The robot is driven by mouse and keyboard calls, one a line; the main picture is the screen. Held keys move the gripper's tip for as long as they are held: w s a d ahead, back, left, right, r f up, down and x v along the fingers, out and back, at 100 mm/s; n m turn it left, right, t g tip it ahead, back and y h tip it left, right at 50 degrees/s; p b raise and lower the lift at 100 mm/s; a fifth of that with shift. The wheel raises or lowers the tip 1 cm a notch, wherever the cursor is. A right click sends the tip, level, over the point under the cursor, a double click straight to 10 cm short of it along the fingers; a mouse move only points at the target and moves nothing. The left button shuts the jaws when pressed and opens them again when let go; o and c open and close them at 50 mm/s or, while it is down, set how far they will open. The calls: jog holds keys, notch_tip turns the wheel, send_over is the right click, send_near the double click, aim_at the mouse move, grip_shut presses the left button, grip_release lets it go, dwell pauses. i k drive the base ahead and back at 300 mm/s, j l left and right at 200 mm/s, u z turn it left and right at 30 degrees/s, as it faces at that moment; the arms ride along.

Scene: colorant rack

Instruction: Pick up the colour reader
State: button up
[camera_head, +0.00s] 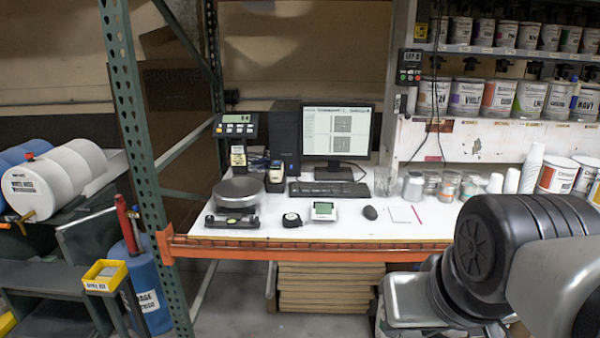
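I cannot tell for sure which device is the colour reader. One candidate is a small handheld device (276,170) with a pale top, upright in a dark holder left of the keyboard. Another is a small white device with a greenish screen (324,211), lying near the front edge of the white worktop (370,226). Part of my arm fills the lower right of the view, right of and nearer than both. My gripper is not in view.
A scale (240,192) stands left, a small black-and-white object (291,220) beside it. A monitor (337,132), keyboard (329,189), mouse (370,212) and several jars and cups share the worktop. An orange beam (300,248) runs along its front; a green post (143,150) stands left.

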aim_at(276, 171)
jog(key=i+j, duration=0.5)
jog(key=i, duration=0.15)
jog(key=i+j, duration=1)
jog(key=i, duration=0.25)
